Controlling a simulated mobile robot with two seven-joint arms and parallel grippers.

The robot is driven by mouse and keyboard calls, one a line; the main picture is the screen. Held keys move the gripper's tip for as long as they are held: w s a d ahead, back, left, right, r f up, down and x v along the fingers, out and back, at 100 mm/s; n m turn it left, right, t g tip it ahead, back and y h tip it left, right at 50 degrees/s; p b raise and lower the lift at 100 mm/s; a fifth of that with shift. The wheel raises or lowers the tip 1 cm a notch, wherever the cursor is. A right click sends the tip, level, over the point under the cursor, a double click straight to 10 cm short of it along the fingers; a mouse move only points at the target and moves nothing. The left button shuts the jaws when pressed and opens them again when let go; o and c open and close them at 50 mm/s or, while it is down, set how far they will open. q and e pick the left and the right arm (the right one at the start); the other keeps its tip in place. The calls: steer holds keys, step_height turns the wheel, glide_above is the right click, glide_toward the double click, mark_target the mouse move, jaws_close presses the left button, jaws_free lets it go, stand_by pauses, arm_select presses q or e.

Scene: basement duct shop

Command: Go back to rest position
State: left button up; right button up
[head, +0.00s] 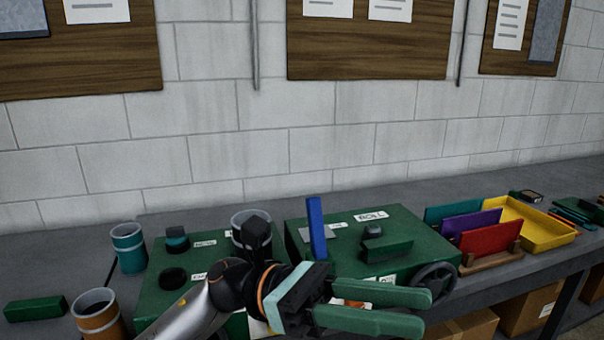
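My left gripper (425,312) comes in from the lower left and points right, with two green fingers held apart. Nothing shows between the fingers, so it is open and empty. It is in front of a green machine box (407,223) with a label reading ROLL, a blue upright lever (316,228) and a dark handwheel (437,284). My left forearm covers part of a second green box (150,297) to the left. I cannot tell whether the gripper touches the box. My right gripper is out of view.
On the grey bench stand a teal cup (129,250), an orange cup (99,318) and a green block (35,309) at left. Coloured panels (489,238) in a wooden rack and a yellow tray (540,231) are at right. Cardboard boxes (527,308) sit below. A block wall stands behind.

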arm_select(q)
steer(key=w+a+f+n+t+h, duration=0.3)
steer(key=w+n+t, duration=0.3)
steer(key=n+t, duration=0.5)
steer(key=w+a+f+n+t+h, duration=0.25)
steer(key=w+f+n+t, duration=0.2)
steer(key=n+t, duration=0.7)
steer(key=w+a+f+n+t+y, duration=0.25)
steer(key=a+f+n+y, duration=0.35)
steer(key=f+n, duration=0.5)
steer(key=w+a+f+n+t+y, duration=0.2)
steer(key=a+f+n+t+y, duration=0.15)
steer(key=f+n+y, duration=0.75)
steer(key=s+a+f+n+g+y, duration=0.1)
steer(key=s+a+f+n+g, duration=0.2)
steer(key=s+f, duration=0.3)
steer(key=s+a+f+n+g+y, duration=0.2)
steer(key=s+a+f+n, duration=0.1)
steer(key=s+f+n, duration=0.2)
steer(key=s+a+f+n+g+y, duration=0.2)
steer(key=s+a+f+n+g, duration=0.1)
steer(key=s+f, duration=0.5)
step_height(320, 180, down, 4)
steer(key=shift+s+a+r+n+g, duration=0.2)
steer(key=shift+a+n+g, duration=0.3)
steer(key=shift+n, duration=0.55)
